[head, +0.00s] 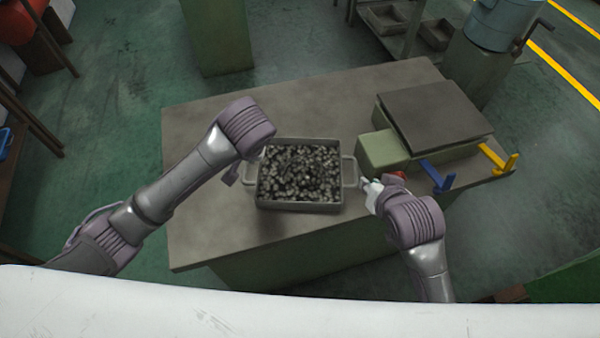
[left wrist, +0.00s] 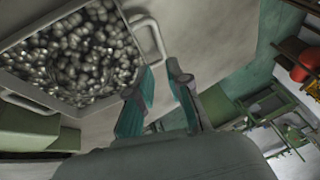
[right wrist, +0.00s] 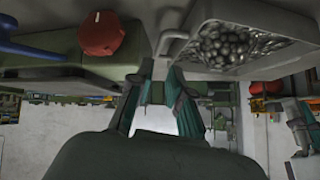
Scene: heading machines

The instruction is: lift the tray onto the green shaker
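The grey metal tray (head: 300,206), full of small shiny metal pieces, sits on the table with a loop handle at each end. The green shaker (head: 383,150) stands to its right, with a dark flat top plate (head: 435,112). My left gripper (head: 246,167) is at the tray's left handle; in the left wrist view its fingers (left wrist: 160,72) are apart, with the handle (left wrist: 150,38) just beyond the tips. My right gripper (head: 367,186) is at the right handle (head: 350,172); its fingers (right wrist: 159,72) are also apart, close to that handle. Whether either touches is unclear.
A red knob (right wrist: 101,34) is on the shaker's near side, close to my right gripper. A blue lever (head: 436,175) and a yellow lever (head: 497,158) stick out from the shaker's front. The table (head: 205,235) is bare left of and behind the tray.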

